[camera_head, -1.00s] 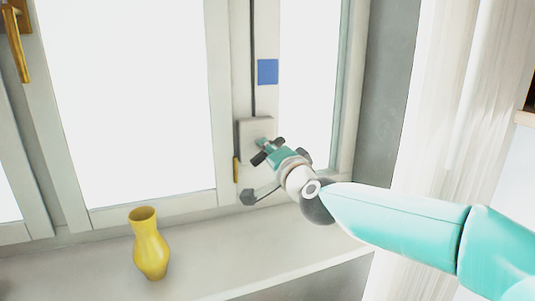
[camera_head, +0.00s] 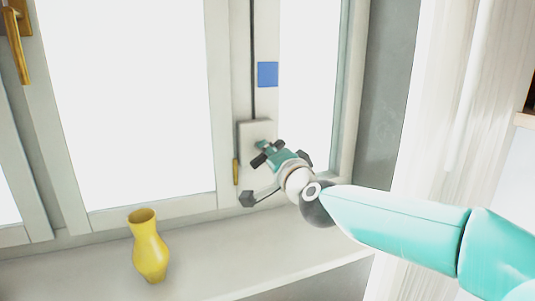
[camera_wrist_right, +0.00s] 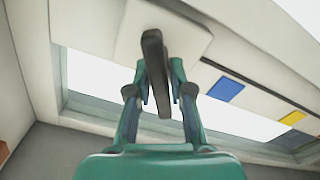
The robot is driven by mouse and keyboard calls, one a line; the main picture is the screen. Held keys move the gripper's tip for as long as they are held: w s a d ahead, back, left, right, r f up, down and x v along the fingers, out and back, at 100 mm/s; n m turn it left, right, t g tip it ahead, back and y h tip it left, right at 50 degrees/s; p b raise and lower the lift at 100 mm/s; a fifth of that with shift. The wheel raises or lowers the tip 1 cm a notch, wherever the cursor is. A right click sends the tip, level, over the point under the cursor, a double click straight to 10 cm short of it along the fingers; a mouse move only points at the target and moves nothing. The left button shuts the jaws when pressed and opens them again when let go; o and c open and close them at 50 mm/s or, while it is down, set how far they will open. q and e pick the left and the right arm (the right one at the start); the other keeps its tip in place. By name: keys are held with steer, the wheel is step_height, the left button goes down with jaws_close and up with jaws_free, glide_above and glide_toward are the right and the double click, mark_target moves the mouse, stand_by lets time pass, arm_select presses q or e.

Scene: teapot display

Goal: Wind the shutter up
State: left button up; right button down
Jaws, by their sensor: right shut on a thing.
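A pale winder box (camera_head: 257,129) is fixed to the window frame, with a dark strap (camera_head: 252,60) running up from it. In the right wrist view the box (camera_wrist_right: 190,38) is at the top, and a dark grey crank handle (camera_wrist_right: 155,72) stands out from it. My right gripper (camera_head: 265,153) is at the box in the head view. Its fingers (camera_wrist_right: 157,92) are shut on the crank handle, one on each side. In the head view the gripper mostly hides the handle. No shutter slats can be made out in the bright panes. My left gripper is not in view.
A blue square (camera_head: 268,73) sits above the box; a yellow square (camera_wrist_right: 293,117) shows in the wrist view. A yellow vase (camera_head: 150,246) stands on the sill (camera_head: 210,262) to the left. A pale curtain (camera_head: 440,130) hangs right. A brass handle (camera_head: 18,45) is upper left.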

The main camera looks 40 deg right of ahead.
steer(key=shift+f, duration=0.15)
steer(key=c, duration=1.1)
jaws_free()
steer(key=shift+d, duration=0.1)
steer(key=v, duration=1.2)
